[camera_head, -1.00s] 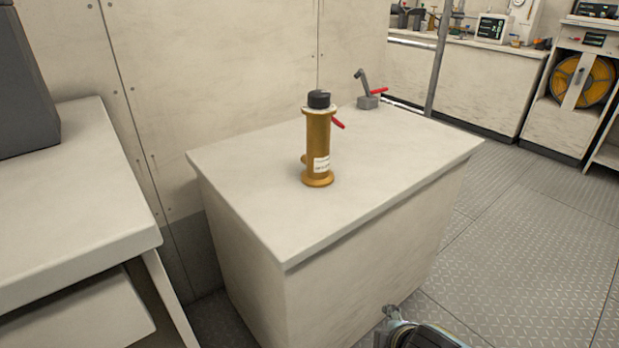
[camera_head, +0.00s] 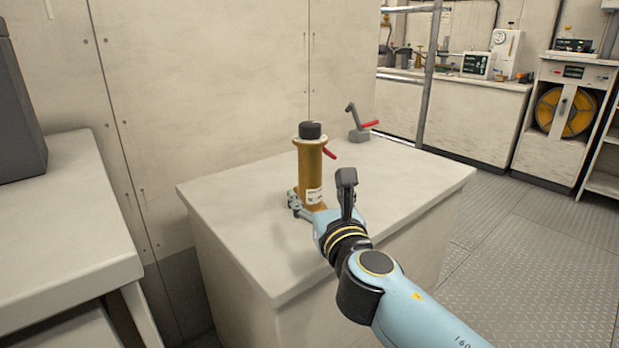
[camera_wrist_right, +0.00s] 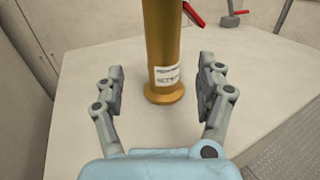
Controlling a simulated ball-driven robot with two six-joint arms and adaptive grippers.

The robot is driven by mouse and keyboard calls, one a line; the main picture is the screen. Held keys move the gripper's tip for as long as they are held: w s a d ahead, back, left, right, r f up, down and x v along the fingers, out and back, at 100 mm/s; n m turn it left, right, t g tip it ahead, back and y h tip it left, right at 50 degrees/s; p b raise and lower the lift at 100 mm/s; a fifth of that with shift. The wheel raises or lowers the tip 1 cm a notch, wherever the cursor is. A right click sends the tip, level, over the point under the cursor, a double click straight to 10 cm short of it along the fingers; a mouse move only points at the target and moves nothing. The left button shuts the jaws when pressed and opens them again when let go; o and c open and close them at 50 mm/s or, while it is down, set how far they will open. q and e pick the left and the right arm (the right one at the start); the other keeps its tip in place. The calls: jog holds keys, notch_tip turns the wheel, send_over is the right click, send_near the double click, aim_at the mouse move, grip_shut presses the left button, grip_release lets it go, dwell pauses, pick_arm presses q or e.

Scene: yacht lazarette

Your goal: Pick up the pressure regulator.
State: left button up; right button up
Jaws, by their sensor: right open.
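The brass cylinder with a black cap and a white label (camera_head: 311,170), which I take as the pressure regulator, stands upright on the pale cabinet top. It also shows in the right wrist view (camera_wrist_right: 165,45), its flared base on the surface. My right gripper (camera_head: 318,205) is at the cylinder's near side, low down. In the right wrist view the right gripper (camera_wrist_right: 160,82) is open, one finger on each side of the cylinder, with gaps on both sides. In the head view its far finger is hidden. My left gripper is not in view.
A red lever (camera_head: 329,152) shows beside the cylinder. A wall panel is behind. The right part of the top is clear.

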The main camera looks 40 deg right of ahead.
aim_at(313, 184)
jog(key=x, duration=0.2)
jog(key=shift+w+d, duration=0.2)
jog(key=shift+w, duration=0.05)
jog(key=shift+w+d, duration=0.1)
jog(key=shift+w, duration=0.15)
jog(key=x, duration=0.3)
jog(key=b+x, duration=0.1)
jog(key=shift+w+d+f, duration=0.25)
jog(key=shift+f, duration=0.05)
jog(key=shift+w+d, duration=0.1)
jog(key=shift+w, duration=0.1)
jog(key=shift+c, duration=1.7)
jog(key=c, duration=0.9)
grip_shut()
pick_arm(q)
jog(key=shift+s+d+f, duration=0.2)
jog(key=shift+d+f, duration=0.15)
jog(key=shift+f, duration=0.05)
